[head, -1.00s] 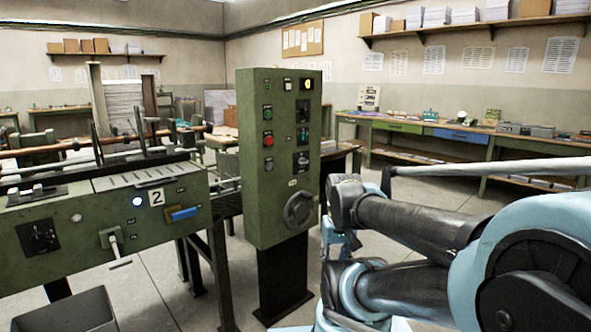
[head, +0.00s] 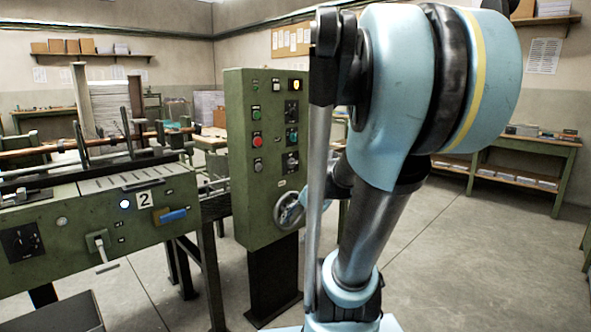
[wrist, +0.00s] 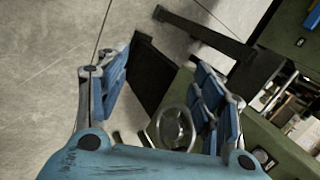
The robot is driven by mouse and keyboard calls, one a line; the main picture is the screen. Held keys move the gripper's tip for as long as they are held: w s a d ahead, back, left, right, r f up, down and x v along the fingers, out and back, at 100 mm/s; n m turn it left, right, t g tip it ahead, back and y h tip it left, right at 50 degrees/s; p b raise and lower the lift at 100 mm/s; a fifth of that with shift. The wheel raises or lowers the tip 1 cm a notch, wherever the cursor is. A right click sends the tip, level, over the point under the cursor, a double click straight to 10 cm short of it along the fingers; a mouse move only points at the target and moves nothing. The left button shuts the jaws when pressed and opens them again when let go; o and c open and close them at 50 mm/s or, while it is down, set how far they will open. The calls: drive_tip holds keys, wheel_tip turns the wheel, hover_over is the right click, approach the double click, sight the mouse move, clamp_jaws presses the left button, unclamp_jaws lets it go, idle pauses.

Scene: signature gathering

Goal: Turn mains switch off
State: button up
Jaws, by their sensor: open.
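A green control cabinet (head: 238,170) stands on a dark pedestal left of my arm in the head view. Its front has a green button (head: 256,113), a red button (head: 257,139), a grey button (head: 258,167), dark rotary switches (head: 291,162) and a lit yellow lamp (head: 296,84). I cannot read which control is the mains switch. A handwheel (head: 289,209) sits low on the front; it also shows in the wrist view (wrist: 173,128). My gripper (wrist: 160,75) is open and empty, its blue-padded fingers apart; the head view does not show it clearly.
A green machine (head: 90,215) with a dark dial switch (head: 22,240), a blue handle (head: 172,216) and a "2" label stands left of the cabinet. A grey bin (head: 65,315) is at the lower left. Open floor (head: 450,240) lies right of my arm.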

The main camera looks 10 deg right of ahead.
drive_tip(key=w+r+m+t+y, duration=0.25)
drive_tip(key=w+m, duration=0.25)
drive_tip(key=w, duration=0.5)
drive_tip(key=m+t+y, duration=0.4)
drive_tip(key=m+t, duration=0.4)
drive_tip(key=m, duration=0.8)
approach(293, 165)
drive_tip(key=shift+h, duration=0.25)
drive_tip(key=x, duration=0.8)
drive_tip(key=shift+w, duration=0.45)
drive_tip(key=shift+c, duration=0.5)
drive_tip(key=c, duration=1)
